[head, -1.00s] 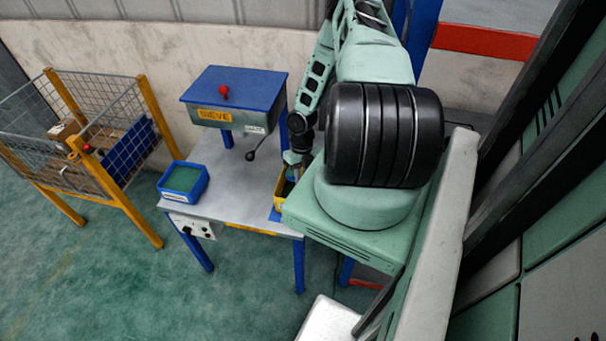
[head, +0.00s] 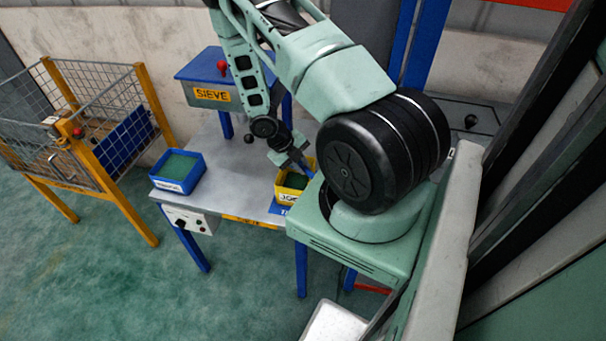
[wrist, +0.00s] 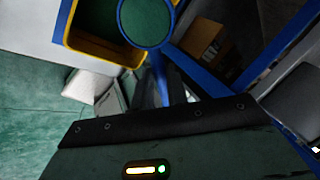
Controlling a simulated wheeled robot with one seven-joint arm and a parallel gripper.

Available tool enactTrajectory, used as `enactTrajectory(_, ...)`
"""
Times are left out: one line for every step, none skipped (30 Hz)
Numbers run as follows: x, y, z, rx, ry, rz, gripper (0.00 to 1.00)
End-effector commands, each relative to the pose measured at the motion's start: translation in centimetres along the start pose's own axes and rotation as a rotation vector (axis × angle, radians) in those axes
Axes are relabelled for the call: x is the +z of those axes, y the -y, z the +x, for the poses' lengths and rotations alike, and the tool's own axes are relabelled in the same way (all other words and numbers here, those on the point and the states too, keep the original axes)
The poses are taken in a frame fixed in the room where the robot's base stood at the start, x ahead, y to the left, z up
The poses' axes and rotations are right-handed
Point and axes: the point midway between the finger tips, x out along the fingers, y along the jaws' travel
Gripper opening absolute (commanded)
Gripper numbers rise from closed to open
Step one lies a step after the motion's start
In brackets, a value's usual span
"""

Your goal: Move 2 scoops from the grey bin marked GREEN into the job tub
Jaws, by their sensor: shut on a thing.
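The yellow job tub (head: 291,196), its label partly showing, sits at the right end of the grey table with green material inside. In the wrist view the tub's yellow rim (wrist: 88,52) is at the upper left. My gripper (head: 292,157) is shut on the blue handle of a scoop, close above the tub. The scoop's round blue bowl (wrist: 147,22) shows green inside and overlaps the tub's right edge in the wrist view. I cannot tell whether the bowl is level. I cannot make out a grey bin marked GREEN.
A blue tray (head: 177,187) with green material stands on the table's left. The SIEVE box (head: 212,94) stands behind, with a red knob. A yellow-posted mesh cage (head: 95,115) is at the left. The table middle (head: 225,180) is clear.

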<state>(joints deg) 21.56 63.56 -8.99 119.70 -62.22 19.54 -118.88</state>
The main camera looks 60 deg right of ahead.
Motion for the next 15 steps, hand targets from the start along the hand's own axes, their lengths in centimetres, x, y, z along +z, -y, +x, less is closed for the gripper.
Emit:
enactTrajectory(0.1, -0.57, 0.49, -0.046, 0.0, -0.01, 0.0)
enactTrajectory(0.13, -0.63, 0.5, -0.072, 0.001, -0.009, 0.0)
enactTrajectory(0.12, -0.75, 0.54, -0.11, -0.001, -0.011, 0.0)
enactTrajectory(0.1, -0.84, 0.6, -0.141, -0.002, -0.011, 0.0)
enactTrajectory(0.1, -0.88, 0.64, -0.171, -0.003, -0.011, 0.0)
enactTrajectory(0.13, -0.96, 0.63, -0.211, -0.002, -0.01, 0.0)
enactTrajectory(0.12, -1.08, 0.72, -0.244, -0.005, -0.011, 0.0)
enactTrajectory(0.14, -1.16, 0.73, -0.275, -0.005, -0.01, 0.0)
enactTrajectory(0.16, -1.21, 0.75, -0.315, -0.005, -0.011, 0.0)
enactTrajectory(0.16, -1.26, 0.83, -0.346, -0.006, -0.01, 0.0)
enactTrajectory(0.17, -1.34, 0.85, -0.375, -0.007, -0.01, 0.0)
enactTrajectory(0.13, -1.39, 0.87, -0.409, -0.009, -0.011, 0.0)
enactTrajectory(0.13, -1.45, 0.85, -0.431, -0.008, -0.01, 0.0)
enactTrajectory(0.13, -1.47, 0.91, -0.454, -0.01, -0.008, 0.0)
enactTrajectory(0.14, -1.53, 0.91, -0.48, -0.011, -0.008, 0.0)
